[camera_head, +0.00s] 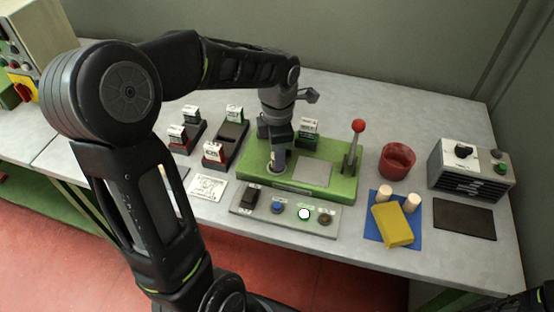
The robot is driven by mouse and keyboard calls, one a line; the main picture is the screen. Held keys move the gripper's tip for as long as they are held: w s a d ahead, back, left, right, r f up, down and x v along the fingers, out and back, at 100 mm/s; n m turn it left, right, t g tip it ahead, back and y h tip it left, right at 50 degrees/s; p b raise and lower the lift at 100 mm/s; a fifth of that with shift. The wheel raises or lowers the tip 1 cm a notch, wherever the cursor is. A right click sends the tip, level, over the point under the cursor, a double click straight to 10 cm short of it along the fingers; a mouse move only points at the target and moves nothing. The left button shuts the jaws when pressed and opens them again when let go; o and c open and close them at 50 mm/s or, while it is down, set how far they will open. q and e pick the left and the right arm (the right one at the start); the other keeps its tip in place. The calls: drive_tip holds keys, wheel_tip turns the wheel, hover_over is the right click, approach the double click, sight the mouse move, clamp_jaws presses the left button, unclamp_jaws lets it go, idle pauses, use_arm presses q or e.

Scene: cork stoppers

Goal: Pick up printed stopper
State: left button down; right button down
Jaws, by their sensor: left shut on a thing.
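My left gripper (278,158) points down over the left part of the green press base (330,187). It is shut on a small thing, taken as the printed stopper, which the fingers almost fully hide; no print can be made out. Two pale cork stoppers, one at the back left (384,192) and one at the right (412,203), stand on a blue mat (378,234). My right gripper is out of view; only a bit of my right arm shows at the bottom right corner.
A red-knobbed lever (357,128) stands at the right of the press. A button panel (285,211) lies in front. A yellow sponge (392,225), red cup (397,161), grey control box (471,168) and dark pad (464,218) are to the right. Labelled stamp blocks (213,152) stand left.

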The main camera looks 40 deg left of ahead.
use_arm(q)
drive_tip(key=shift+r, duration=0.15)
wheel_tip(320, 180, up, 10)
drive_tip(key=shift+f+b, duration=0.1)
drive_tip(key=shift+b, duration=0.35)
idle(0.6)
